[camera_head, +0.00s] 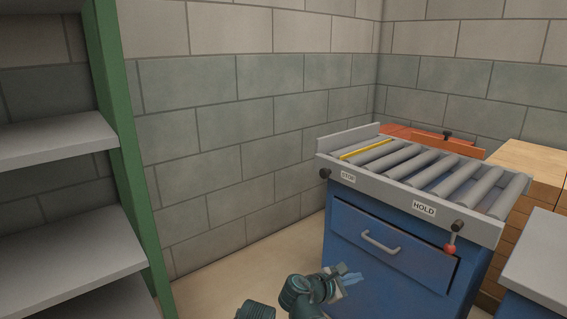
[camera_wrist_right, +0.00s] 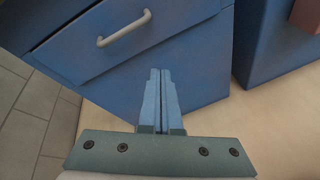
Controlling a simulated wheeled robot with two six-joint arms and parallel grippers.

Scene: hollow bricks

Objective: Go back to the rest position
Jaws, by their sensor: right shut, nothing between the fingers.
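My right gripper (camera_head: 350,279) shows low in the head view, in front of the blue cabinet. In the right wrist view its two blue fingers (camera_wrist_right: 161,100) lie side by side, shut with nothing between them. The cabinet's drawer front and grey handle are just beyond the fingers; I cannot tell the exact gap. My left gripper is not in view.
The blue cabinet (camera_head: 350,240) carries a grey roller conveyor with STOP and HOLD labels (camera_head: 424,209) and a red-knobbed lever (camera_head: 450,249). A green-framed shelf (camera_head: 130,170) stands at the left. Wooden boxes (camera_head: 535,165) are at the right. Some floor (camera_head: 240,270) is clear between shelf and cabinet.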

